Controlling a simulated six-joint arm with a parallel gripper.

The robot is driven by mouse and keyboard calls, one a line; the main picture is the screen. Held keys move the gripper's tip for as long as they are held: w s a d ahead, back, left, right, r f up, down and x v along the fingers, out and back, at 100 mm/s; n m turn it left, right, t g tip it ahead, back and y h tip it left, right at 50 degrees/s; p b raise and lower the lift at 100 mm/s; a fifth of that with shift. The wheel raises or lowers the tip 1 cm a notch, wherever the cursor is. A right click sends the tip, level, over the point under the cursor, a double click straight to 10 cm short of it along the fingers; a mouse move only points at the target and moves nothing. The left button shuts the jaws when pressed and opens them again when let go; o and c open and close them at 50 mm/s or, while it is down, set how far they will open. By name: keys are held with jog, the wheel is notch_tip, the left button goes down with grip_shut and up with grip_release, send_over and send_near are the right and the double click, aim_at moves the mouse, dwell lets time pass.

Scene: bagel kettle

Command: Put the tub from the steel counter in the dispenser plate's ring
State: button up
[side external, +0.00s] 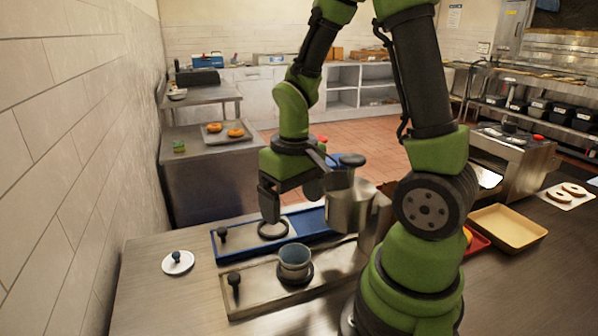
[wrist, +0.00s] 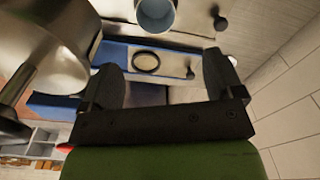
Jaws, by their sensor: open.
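The tub (side external: 294,262), a grey-blue round cup, stands upright on a steel-coloured plate (side external: 252,288) on the counter. A dark ring (side external: 296,279) shows around its base. Its top also shows at the upper edge of the wrist view (wrist: 157,12). Behind it lies a blue plate (side external: 316,221) with an empty black ring (side external: 273,229), also seen in the wrist view (wrist: 146,61). Which one is the dispenser plate I cannot tell. My gripper (side external: 290,203) is open and empty above the blue plate, apart from the tub; its fingers show in the wrist view (wrist: 160,72).
A steel kettle (side external: 350,207) stands right of my gripper, close to it. Black knobs (side external: 234,280) rise from the plates' left ends. A white lid (side external: 178,263) lies on the counter at left. A yellow tray (side external: 507,228) is at right. The wall bounds the left side.

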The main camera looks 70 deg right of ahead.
jog(key=s+a+r+t+y, duration=0.1)
jog(key=s+a+r+t, duration=0.1)
jog(key=r, duration=0.5)
jog(key=s+a+r+t+y, duration=0.1)
jog(key=s+a+r+t, duration=0.2)
jog(key=a+r, duration=0.3)
notch_tip(320, 180, up, 2)
jog(key=shift+s+a+n+t, duration=0.3)
jog(key=shift+s+a+t, duration=0.1)
jog(key=shift+t, duration=0.5)
